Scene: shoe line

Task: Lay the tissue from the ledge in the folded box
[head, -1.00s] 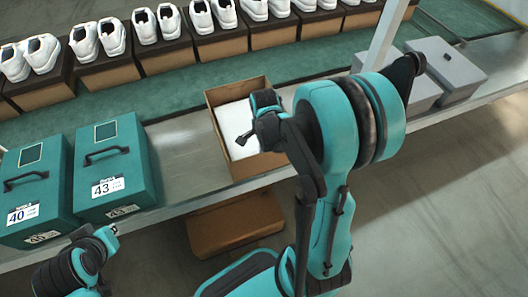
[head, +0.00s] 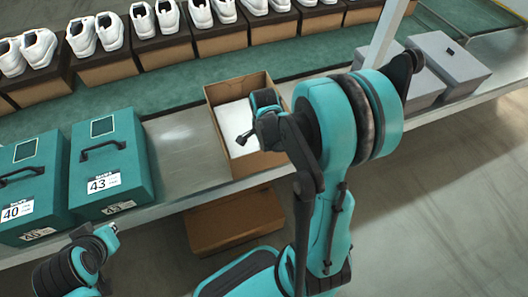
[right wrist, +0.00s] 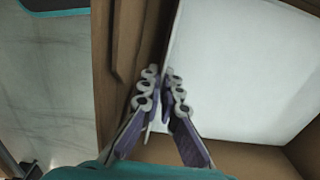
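The folded box (head: 262,165) is an open brown carton on the grey ledge (head: 180,158), partly hidden by my right arm. White tissue (head: 236,118) shows inside its walls; in the right wrist view the tissue (right wrist: 245,75) is a broad white sheet beside a brown wall (right wrist: 120,60). My right gripper (right wrist: 161,78) is over the box, its fingers close together with a thin white edge of the tissue between them. In the head view its fingertips are hidden or too small to tell. My left gripper (head: 112,230) is low at the left, apart from the box; its finger opening is unclear.
Two teal shoe boxes, marked 40 (head: 32,190) and 43 (head: 125,165), stand on the ledge at left. Grey boxes (head: 450,70) stand at right. White shoes on brown boxes (head: 220,42) line the back. Another brown box (head: 235,222) is below the ledge.

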